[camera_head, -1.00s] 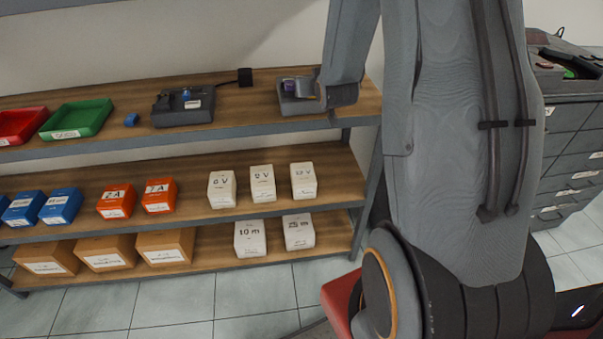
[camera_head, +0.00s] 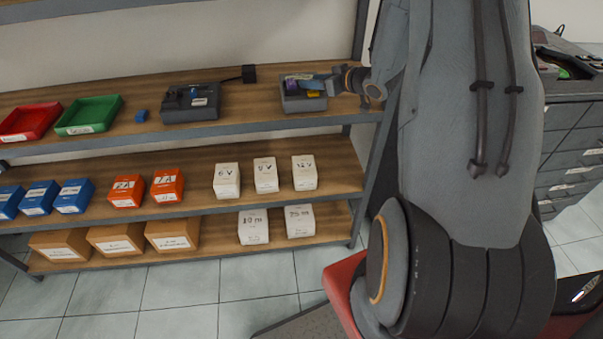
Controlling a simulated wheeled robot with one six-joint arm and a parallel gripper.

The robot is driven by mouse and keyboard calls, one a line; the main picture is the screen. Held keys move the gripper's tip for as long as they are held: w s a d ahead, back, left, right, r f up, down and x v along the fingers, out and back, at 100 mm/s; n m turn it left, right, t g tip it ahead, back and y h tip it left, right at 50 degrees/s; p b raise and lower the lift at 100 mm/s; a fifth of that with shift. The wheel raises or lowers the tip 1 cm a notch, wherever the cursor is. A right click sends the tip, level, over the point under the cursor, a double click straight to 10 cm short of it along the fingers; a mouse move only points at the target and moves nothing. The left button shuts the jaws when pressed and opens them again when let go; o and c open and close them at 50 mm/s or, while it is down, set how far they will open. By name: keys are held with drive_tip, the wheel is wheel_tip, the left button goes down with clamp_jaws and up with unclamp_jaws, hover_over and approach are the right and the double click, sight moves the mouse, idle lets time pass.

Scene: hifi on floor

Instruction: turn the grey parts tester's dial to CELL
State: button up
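A dark grey device (camera_head: 190,103) with a small light label and a blue part on it stands on the top shelf. It looks like the parts tester, but its dial and markings are too small to read. A grey open box (camera_head: 303,104) stands to its right on the same shelf, with purple, green and yellow bits showing in or over it. My gripper (camera_head: 318,82) reaches in from the right, just above or at this box and apart from the dark device. Its fingers are too small and cluttered to tell whether they are open or hold anything.
A small blue block (camera_head: 141,116), a green tray (camera_head: 89,115) and a red tray (camera_head: 30,122) lie to the left. Lower shelves hold several labelled boxes. A drawer cabinet (camera_head: 566,150) stands at right.

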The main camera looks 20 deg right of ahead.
drive_tip(key=shift+m+g+h, duration=0.3)
drive_tip(key=shift+h, duration=0.5)
drive_tip(key=v, duration=0.2)
drive_tip(key=b+v, duration=0.1)
drive_tip(key=v, duration=0.1)
drive_tip(key=b+v, duration=0.1)
drive_tip(key=v, duration=0.1)
drive_tip(key=shift+s+a+f, duration=0.15)
drive_tip(key=shift+s+a, duration=0.05)
drive_tip(key=shift+s, duration=0.2)
drive_tip(key=shift+s+a+f+g+h+b, duration=0.1)
drive_tip(key=shift+a+f+g+h+b, duration=0.1)
drive_tip(key=shift+a+g+h+b, duration=0.3)
drive_tip(key=s+a, duration=0.1)
drive_tip(key=s+a+f+m+g+h, duration=0.1)
drive_tip(key=s+a+g+h+b, duration=0.1)
drive_tip(key=shift+s+a+f+m, duration=0.1)
drive_tip(key=shift+a+f+m, duration=0.2)
drive_tip(key=shift+f, duration=0.05)
drive_tip(key=s+a+f+g+b, duration=0.3)
drive_tip(key=s+a, duration=0.3)
drive_tip(key=s, duration=0.3)
drive_tip(key=s+a+f+m+g+b, duration=0.1)
drive_tip(key=s+a+f+g+b, duration=0.3)
drive_tip(key=s+a+f, duration=0.2)
drive_tip(key=s+a, duration=0.1)
drive_tip(key=s, duration=0.1)
drive_tip(key=shift+s+f+g+b, duration=0.3)
drive_tip(key=shift+s+b, duration=0.1)
